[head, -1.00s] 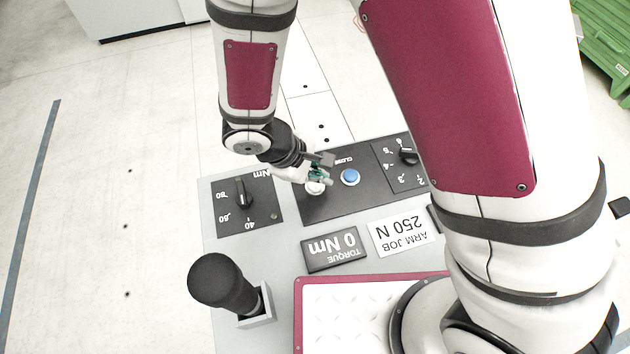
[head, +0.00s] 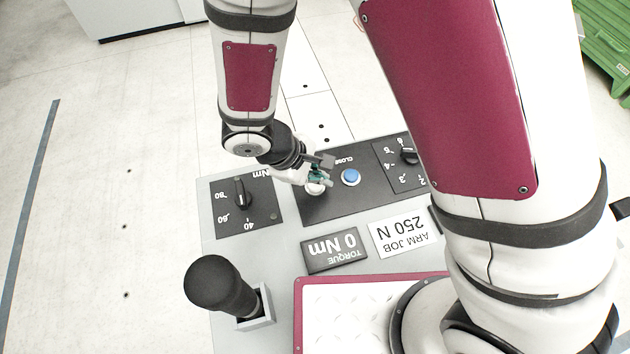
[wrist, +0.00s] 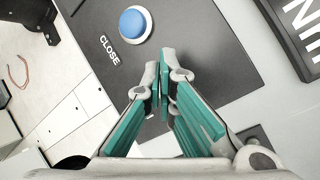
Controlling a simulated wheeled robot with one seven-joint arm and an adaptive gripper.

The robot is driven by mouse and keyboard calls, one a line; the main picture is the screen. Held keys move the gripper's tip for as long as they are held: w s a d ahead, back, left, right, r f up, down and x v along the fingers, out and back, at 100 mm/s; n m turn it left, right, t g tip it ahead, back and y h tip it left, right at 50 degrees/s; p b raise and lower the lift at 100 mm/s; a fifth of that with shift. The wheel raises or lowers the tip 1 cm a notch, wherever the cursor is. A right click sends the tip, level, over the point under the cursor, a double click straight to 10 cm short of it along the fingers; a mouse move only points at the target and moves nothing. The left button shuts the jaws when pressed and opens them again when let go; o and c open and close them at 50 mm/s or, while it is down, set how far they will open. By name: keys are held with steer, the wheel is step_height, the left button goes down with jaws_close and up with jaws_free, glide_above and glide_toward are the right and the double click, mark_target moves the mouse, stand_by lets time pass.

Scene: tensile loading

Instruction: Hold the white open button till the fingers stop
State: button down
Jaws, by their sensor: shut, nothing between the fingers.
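The white open button (head: 314,187) sits on the black panel (head: 325,211), left of the blue close button (head: 351,177) in the head view. My gripper (head: 318,179) is shut and empty, with its fingertips at the white button, partly covering it. I cannot tell how far the button is pressed. In the wrist view my gripper (wrist: 160,88) has its green-padded fingers together at the tips over the panel. The blue button (wrist: 135,25) with the word CLOSE beside it shows there, and the white button is hidden behind the fingers.
A dial (head: 240,195) lies left of the panel and another dial (head: 408,157) right of it. Signs reading 0 Nm (head: 335,249) and 250 N (head: 403,235) lie in front. A black-knobbed lever (head: 220,287) stands at the front left.

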mark_target(320, 186)
steer(key=shift+f+b, duration=0.55)
steer(key=shift+f, duration=0.05)
stand_by(0.9)
stand_by(1.9)
steer(key=shift+r+p, duration=0.7)
steer(key=shift+r, duration=0.3)
step_height(320, 186, up, 5)
steer(key=p, duration=0.3)
steer(key=shift+f, duration=0.15)
steer(key=shift+r, duration=0.2)
